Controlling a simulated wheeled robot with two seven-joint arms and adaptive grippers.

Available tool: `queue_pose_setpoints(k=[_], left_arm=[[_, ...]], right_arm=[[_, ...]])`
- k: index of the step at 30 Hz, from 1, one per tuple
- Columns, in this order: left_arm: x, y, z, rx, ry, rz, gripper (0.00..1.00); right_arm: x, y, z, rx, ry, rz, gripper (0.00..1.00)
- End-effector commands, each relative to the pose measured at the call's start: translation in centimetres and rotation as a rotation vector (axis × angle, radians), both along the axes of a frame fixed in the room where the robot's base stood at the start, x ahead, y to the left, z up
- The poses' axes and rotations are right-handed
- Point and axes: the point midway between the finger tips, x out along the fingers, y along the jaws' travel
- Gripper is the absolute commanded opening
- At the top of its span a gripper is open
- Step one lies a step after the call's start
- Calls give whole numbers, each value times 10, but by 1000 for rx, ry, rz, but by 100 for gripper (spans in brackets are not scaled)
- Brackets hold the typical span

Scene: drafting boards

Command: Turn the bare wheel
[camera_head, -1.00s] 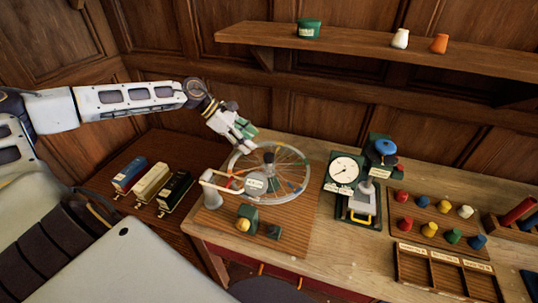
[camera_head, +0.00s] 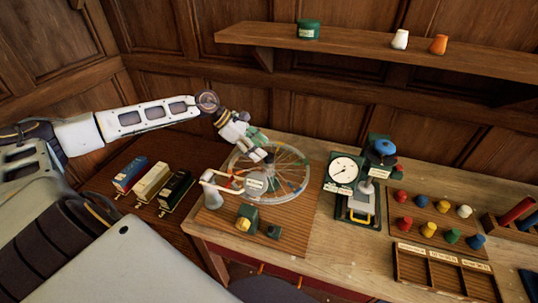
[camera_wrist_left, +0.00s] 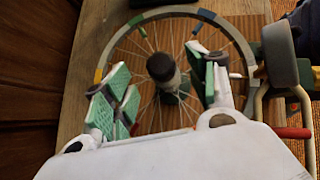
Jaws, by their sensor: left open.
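The bare wheel (camera_head: 301,190), a pale rim with thin spokes and coloured marks, lies nearly flat on a ribbed wooden board on the bench. My left gripper (camera_head: 258,151) is over its far left part and hides part of the spokes and hub in the head view. In the left wrist view the wheel (camera_wrist_left: 181,11) shows below the gripper (camera_wrist_left: 165,95), whose green-padded fingers are open and apart. The dark hub (camera_wrist_left: 161,67) shows between them, not gripped. Whether a finger touches a spoke, I cannot tell. My right gripper is out of view.
A pale bent arm with a label (camera_head: 255,184) reaches over the wheel's near left side. A green block with a yellow knob (camera_head: 244,223) stands in front. A dial gauge (camera_head: 344,169) stands right. A shelf (camera_head: 370,46) runs above.

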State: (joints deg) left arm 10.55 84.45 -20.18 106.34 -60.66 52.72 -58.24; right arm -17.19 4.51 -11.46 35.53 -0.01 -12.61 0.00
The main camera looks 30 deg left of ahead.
Motion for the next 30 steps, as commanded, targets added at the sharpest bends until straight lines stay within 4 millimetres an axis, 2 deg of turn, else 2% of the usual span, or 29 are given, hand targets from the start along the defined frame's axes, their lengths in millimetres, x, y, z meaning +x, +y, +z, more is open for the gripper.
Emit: queue_pose_setpoints(k=[30], left_arm=[[18, -33, -37, -1, 0, 1, 58]], right_arm=[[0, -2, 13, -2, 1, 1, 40]])
